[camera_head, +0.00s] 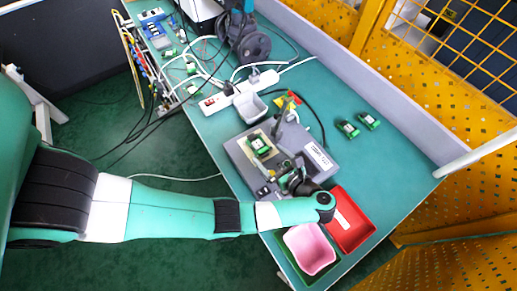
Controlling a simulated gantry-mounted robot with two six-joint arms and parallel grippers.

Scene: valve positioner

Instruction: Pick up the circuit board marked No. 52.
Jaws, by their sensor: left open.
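Small green circuit boards lie in several places. One board (259,144) sits on the grey fixture (236,150). A pair, a left board (347,128) and a right board (368,120), lies on the table at the right. More boards, such as one at the back left (191,68), lie near the cables. Their markings are too small to read, so I cannot tell which is No. 52. My left gripper (284,179) is open over the front part of the fixture, nearer me than the board on it. Its fingers are small and partly hidden by my wrist. My right gripper is out of view.
A pink bin (309,249) and a red bin (352,222) stand at the front of the green table (385,165). A white power strip (232,97), a pale tray (251,107) and loose cables lie behind the fixture. A grey wall (350,69) borders the table's right side.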

